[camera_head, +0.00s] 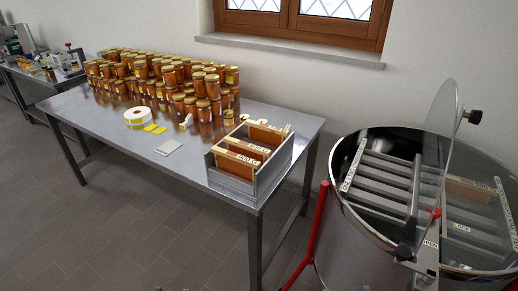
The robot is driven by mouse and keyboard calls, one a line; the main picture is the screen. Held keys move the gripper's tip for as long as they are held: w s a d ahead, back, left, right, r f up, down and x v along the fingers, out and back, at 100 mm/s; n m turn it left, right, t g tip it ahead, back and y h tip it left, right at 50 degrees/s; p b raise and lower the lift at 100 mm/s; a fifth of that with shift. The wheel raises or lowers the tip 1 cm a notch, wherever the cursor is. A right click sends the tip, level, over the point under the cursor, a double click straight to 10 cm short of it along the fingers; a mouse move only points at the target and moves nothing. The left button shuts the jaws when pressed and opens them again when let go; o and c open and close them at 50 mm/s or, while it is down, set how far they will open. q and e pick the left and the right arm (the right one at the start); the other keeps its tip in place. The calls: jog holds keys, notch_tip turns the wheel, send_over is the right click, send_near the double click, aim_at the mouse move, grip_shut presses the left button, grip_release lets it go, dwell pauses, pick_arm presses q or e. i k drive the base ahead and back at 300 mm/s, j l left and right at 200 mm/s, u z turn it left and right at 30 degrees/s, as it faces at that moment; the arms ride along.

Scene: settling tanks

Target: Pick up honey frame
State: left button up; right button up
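Several wooden honey frames stand side by side in an open grey box at the near right end of the steel table. The nearest honey frame (238,161) has dark lettering on its light wooden top bar. Another honey frame (265,134) stands at the back of the box. The box (274,170) hides their lower parts. Neither of my grippers is in view.
A steel drum (358,250) with a raised clear lid (438,150), slatted rack and red legs stands right of the table. Many honey jars (160,75) crowd the table's back. A label roll (138,119) lies left of the box. The floor in front is clear.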

aim_at(271, 135)
jog(key=i+j+z, duration=0.35)
jog(key=j, duration=0.3)
jog(key=i+j+z, duration=0.15)
jog(key=j, duration=0.2)
jog(key=i, duration=0.05)
